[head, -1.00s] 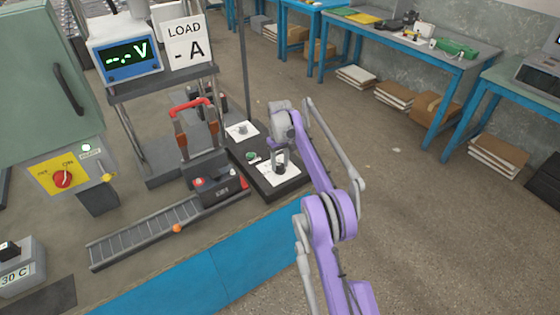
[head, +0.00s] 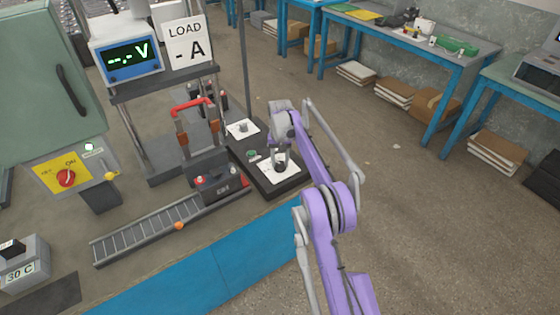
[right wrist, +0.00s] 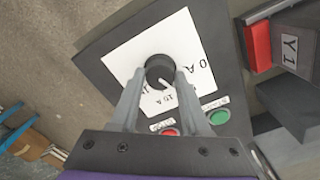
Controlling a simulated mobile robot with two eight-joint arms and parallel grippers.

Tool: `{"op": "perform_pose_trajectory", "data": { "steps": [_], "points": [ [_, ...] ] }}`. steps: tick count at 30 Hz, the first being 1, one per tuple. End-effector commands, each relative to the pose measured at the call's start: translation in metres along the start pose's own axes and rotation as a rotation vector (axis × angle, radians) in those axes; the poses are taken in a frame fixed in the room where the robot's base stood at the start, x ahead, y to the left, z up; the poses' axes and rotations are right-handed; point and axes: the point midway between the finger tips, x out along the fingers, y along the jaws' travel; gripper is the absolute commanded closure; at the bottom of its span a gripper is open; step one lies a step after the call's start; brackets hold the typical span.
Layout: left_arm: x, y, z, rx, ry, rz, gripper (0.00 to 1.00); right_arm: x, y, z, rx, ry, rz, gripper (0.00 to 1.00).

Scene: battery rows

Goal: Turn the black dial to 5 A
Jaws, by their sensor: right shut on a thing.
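The black dial (right wrist: 159,70) sits on a white scale plate (right wrist: 120,62) in the right wrist view. The labels "0 A" and "15 A" show on the plate; other marks are partly hidden by the fingers. A short pale mark on the dial points to the lower right of that picture. My right gripper (right wrist: 160,80) has one finger on each side of the dial and is shut on it. In the head view, my right gripper (head: 281,157) comes down over the dial on a dark panel (head: 291,183). My left gripper is out of view.
Beside the dial are a green button (right wrist: 219,117) and a red button (right wrist: 169,132). A second knob (head: 242,127) on a white plate lies further back. A battery tester with a red handle (head: 191,103) stands to the left. Its screen (head: 131,57) reads "--.- V" and a sign (head: 187,42) reads "LOAD - A".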

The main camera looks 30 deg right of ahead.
Motion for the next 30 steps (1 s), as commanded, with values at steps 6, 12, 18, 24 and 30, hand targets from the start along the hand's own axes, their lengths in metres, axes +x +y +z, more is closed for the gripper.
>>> {"op": "perform_pose_trajectory", "data": {
  "steps": [6,12,18,24,30],
  "points": [
    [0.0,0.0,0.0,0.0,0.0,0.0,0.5,-0.001,0.0,0.0,0.0,0.002,0.0,1.0],
    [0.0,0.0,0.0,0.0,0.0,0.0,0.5,0.0,0.0,0.0,-0.001,0.001,0.0,0.25],
    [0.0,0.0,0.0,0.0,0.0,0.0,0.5,0.0,0.0,0.0,-0.001,0.001,0.0,0.23],
    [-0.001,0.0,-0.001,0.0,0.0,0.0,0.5,-0.008,0.0,0.0,-0.001,0.001,0.0,0.23],
    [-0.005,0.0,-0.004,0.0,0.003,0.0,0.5,-0.044,0.0,-0.001,-0.001,0.001,0.0,0.23]
  ]
}}
